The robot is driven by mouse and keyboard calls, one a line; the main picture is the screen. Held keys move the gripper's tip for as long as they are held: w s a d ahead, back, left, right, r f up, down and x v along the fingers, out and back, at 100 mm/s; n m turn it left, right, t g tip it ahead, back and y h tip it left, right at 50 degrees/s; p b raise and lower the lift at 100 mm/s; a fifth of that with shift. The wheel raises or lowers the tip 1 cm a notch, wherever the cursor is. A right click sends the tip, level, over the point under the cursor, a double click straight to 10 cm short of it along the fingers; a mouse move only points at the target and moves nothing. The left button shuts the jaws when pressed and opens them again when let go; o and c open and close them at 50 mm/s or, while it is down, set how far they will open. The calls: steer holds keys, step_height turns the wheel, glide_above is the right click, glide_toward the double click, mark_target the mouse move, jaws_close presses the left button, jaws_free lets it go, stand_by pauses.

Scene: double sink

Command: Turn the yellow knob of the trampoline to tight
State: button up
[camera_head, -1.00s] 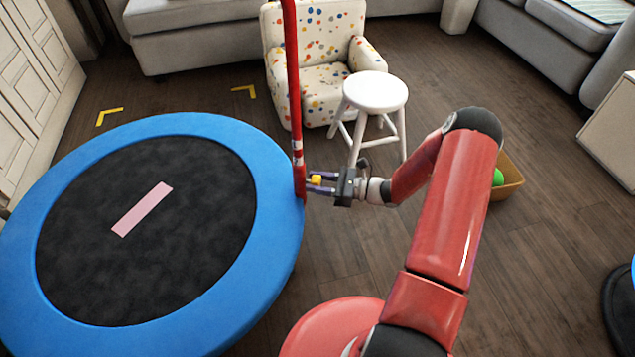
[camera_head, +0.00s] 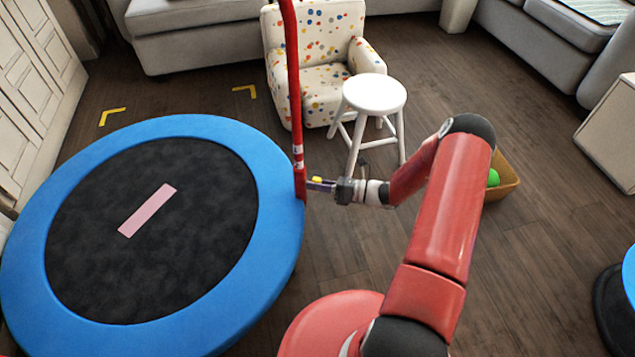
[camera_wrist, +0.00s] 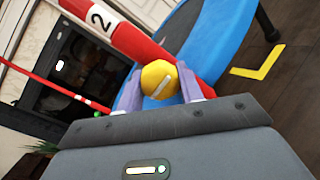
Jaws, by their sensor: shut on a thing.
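The yellow knob (camera_head: 317,180) sits low on the red pole (camera_head: 294,80), at the right rim of the blue-edged trampoline (camera_head: 282,210). In the wrist view, the round knob (camera_wrist: 159,80) has a light line across its face, running at a shallow slant. My gripper (camera_head: 322,184) reaches the knob from the right. Its purple fingers (camera_wrist: 160,74) are shut on the knob, one on each side. The pole also shows behind the knob in the wrist view (camera_wrist: 137,43), with a white band marked 2. Other markings near the knob are hidden or too small to read.
A white stool (camera_head: 374,95) stands just behind my gripper, with a dotted armchair (camera_head: 320,95) behind it. A basket (camera_head: 503,185) with a green ball is on the floor right of my arm.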

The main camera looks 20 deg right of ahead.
steer(key=shift+m, duration=0.6)
steer(key=shift+d, duration=0.1)
steer(key=o, duration=1)
steer(key=v, duration=0.7)
steer(key=shift+d, duration=0.35)
steer(key=shift+s, duration=0.15)
